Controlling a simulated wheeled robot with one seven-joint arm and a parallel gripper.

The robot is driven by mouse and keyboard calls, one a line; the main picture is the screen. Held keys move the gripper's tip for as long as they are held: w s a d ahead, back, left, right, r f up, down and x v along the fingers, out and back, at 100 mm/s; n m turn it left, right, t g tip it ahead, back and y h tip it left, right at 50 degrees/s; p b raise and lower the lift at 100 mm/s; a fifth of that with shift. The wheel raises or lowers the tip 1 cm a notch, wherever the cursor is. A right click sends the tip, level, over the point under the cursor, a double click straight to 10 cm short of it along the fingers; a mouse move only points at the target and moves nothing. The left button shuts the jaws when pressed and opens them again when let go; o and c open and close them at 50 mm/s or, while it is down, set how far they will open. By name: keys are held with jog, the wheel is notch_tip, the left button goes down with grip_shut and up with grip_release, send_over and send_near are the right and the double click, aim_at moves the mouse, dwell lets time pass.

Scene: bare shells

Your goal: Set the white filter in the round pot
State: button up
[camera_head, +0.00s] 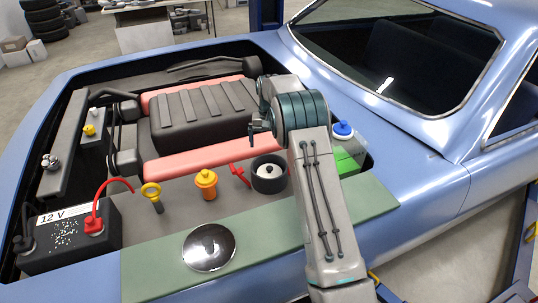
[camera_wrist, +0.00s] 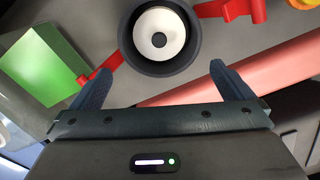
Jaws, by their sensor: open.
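The round pot (camera_head: 256,181) is black and stands in the engine bay, left of my arm. The white filter (camera_head: 268,170) is inside it, ringed by its wall. In the wrist view the filter (camera_wrist: 146,44) shows as a white disc with a dark centre, and the pot's dark rim (camera_wrist: 194,36) surrounds it. I cannot tell how deep it sits. My gripper (camera_wrist: 160,80) is open and empty, its two blue fingers spread apart just below the pot in that view. In the head view its fingers are largely hidden by my wrist.
A shiny round lid (camera_head: 209,247) lies on the green strip (camera_head: 275,233). An orange cap (camera_head: 206,184), yellow-handled dipstick (camera_head: 152,195) and battery (camera_head: 70,240) stand left of the pot. A red engine cover (camera_head: 190,161) lies behind. A blue-capped bottle (camera_head: 343,131) is at right.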

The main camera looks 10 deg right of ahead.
jog(key=s+r+t, duration=0.1)
jog(key=s+r, duration=0.3)
jog(key=r, duration=0.3)
jog(key=s+r, duration=0.4)
jog(key=r, duration=0.3)
jog(key=s+r+n+t, duration=0.1)
jog(key=s+r, duration=0.5)
jog(key=s, duration=0.5)
jog(key=s+f+n+t, duration=0.1)
jog(key=s+f, duration=0.2)
jog(key=s, duration=2.1)
jog(key=shift+f+t, duration=0.15)
jog(key=shift+t, duration=0.25)
